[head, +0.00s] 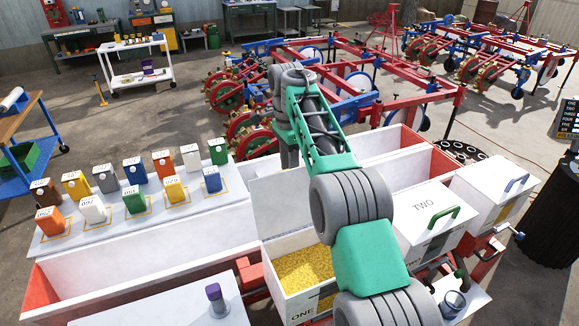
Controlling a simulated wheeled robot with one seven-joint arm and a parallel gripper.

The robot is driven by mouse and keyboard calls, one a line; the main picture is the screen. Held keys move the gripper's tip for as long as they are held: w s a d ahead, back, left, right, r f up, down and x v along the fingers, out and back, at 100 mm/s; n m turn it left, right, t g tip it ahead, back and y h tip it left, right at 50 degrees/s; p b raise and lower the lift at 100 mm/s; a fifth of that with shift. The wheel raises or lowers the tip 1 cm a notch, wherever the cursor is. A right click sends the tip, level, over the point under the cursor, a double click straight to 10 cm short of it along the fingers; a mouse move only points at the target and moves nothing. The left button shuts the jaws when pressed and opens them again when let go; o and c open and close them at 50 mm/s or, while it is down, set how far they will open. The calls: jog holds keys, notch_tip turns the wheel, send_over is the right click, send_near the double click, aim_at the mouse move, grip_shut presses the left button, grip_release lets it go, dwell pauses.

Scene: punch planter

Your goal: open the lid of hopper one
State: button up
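Hopper one (300,308) is a white box marked ONE, in the lower middle of the head view. Its top is open and yellow grain (303,268) shows inside. A white panel (285,215), which looks like its lid, stands raised at the back of the box; its handle is not visible. My arm reaches over the right side of the hopper and bends down behind the panel. My gripper (289,158) is near the panel's upper edge, partly hidden by my arm and the panel. I cannot see its fingertips clearly or tell whether it touches the panel.
Hopper two (428,207), with a green handle, stands closed to the right, and another closed hopper (497,190) with a blue handle is beyond it. Several coloured seed boxes (135,199) stand on a white shelf at left. Red and blue machinery (255,90) fills the back.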

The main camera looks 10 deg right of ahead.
jog(key=shift+r, duration=0.1)
notch_tip(320, 180, up, 8)
jog(key=p, duration=0.2)
jog(key=shift+w, duration=0.25)
jog(key=shift+a, duration=0.1)
jog(key=s+d+r+n+t, duration=0.1)
jog(key=s+d+r+n, duration=0.1)
jog(key=s+n, duration=0.3)
jog(key=s+d+r+n+t, duration=0.2)
jog(key=s+n, duration=0.1)
jog(key=s, duration=0.4)
jog(key=s+d+f+n+t, duration=0.1)
jog(key=s+f+n, duration=0.2)
jog(key=s+f, duration=0.3)
jog(key=s+f+n+t, duration=0.1)
jog(key=s+f+n, duration=0.2)
jog(key=s+f, duration=0.3)
jog(key=s, duration=0.5)
jog(key=shift+s+d+n, duration=0.25)
jog(key=shift+d+n, duration=0.15)
